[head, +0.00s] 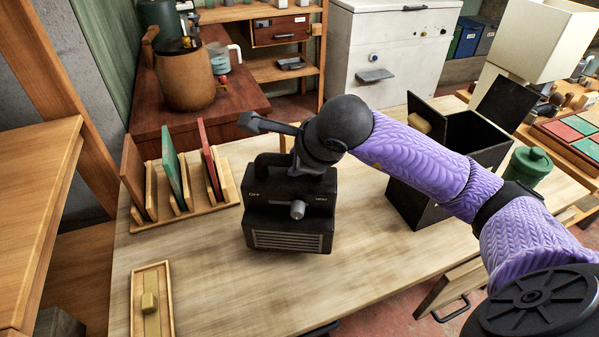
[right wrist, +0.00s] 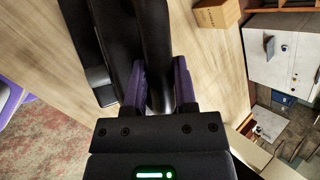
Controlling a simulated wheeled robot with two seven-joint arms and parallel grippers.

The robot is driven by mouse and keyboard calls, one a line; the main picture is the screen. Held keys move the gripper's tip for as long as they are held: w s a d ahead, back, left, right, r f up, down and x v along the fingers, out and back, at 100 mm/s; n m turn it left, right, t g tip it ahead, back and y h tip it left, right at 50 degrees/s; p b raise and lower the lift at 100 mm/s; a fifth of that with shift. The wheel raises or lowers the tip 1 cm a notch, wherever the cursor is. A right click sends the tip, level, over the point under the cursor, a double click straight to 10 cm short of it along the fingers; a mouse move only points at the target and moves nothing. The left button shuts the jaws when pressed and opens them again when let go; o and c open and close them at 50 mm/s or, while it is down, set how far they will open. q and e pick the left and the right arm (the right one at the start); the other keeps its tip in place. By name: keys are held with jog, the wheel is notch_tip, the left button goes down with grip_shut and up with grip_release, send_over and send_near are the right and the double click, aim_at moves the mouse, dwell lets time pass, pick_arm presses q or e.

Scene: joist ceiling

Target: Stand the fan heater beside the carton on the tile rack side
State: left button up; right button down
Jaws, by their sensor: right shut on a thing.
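The black fan heater (head: 290,228) is upright at the middle of the table, its knob and grille facing me. I cannot tell whether its base touches the wood. My right gripper (right wrist: 160,88) is shut on its handle; the heater's dark body (right wrist: 98,45) fills the upper middle of the right wrist view. The tile rack (head: 190,212), holding upright brown, green and red tiles, stands left of the heater, apart from it. A brown carton (right wrist: 216,12) shows at the top of the right wrist view; in the head view it is mostly hidden behind my right gripper. My left gripper is out of view.
An open black box (head: 412,205) and a green canister (head: 527,166) stand on the right of the table. A shallow wooden tray (head: 140,305) with a yellowish block lies at the front left. The table (head: 215,275) is bare between tray and heater.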

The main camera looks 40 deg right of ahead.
aim_at(297, 178)
notch_tip(297, 178, down, 3)
jog(key=shift+f+b, duration=0.1)
jog(key=shift+b, duration=0.35)
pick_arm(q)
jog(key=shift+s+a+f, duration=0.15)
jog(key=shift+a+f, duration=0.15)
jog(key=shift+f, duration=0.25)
pick_arm(e)
jog(key=shift+c, duration=2)
grip_release()
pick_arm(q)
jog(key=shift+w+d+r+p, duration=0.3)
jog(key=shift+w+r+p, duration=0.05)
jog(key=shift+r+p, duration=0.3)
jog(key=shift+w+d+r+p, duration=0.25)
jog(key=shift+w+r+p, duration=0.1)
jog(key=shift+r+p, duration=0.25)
pick_arm(e)
jog(key=v, duration=1.2)
